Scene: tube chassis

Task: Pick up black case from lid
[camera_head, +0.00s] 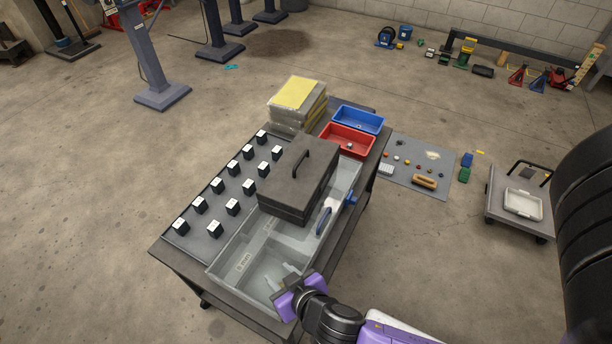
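The black case (299,172) is a dark box with a black handle (301,163) on its lid. It lies shut across the far part of a grey translucent bin (228,258), on the cart, and overlaps the tray to its left. Whether a separate lid lies under the case is hidden. My gripper (281,276) is over the near end of the bin, below the case in the picture and apart from it. Its two pale fingers look spread, with nothing seen between them.
A tray of several black blocks with white tops (233,207) fills the cart's left side. Yellow-topped stacked packs (297,93), a blue bin (358,119) and a red bin (347,139) stand beyond the case. A large tyre (588,240) is at right.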

